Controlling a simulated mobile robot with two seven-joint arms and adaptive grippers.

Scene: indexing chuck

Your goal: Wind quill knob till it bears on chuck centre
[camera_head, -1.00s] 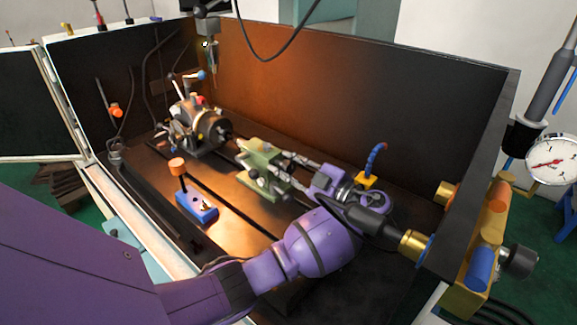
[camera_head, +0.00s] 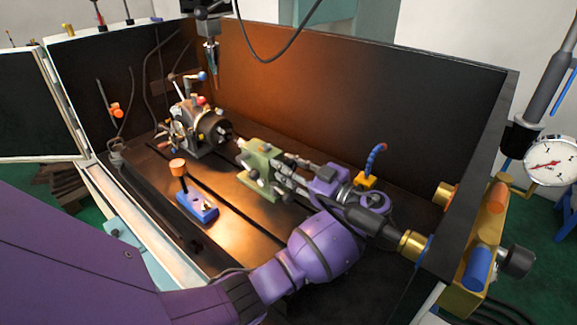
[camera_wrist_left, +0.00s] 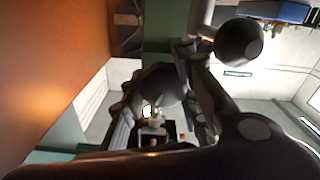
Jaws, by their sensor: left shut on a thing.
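The green tailstock (camera_head: 258,172) stands on the dark machine bed, its left end facing the chuck (camera_head: 217,133) of the dark indexing head. A gap shows between tailstock and chuck; contact at the chuck centre is too small to judge. My left gripper (camera_head: 284,176) reaches the tailstock's right end. In the left wrist view its fingers are shut on a dark round knob (camera_wrist_left: 165,84), the quill knob, with the green body (camera_wrist_left: 166,22) beyond. A black ball handle (camera_wrist_left: 238,42) sits beside the fingers. The fingers partly hide the knob. My right gripper is out of view.
A blue block with an orange-topped post (camera_head: 197,207) stands on the bed left of the tailstock. A blue hose on a yellow base (camera_head: 367,181) is near my wrist. Dark enclosure walls (camera_head: 370,105) rise behind and at the right. A spindle (camera_head: 211,58) hangs above.

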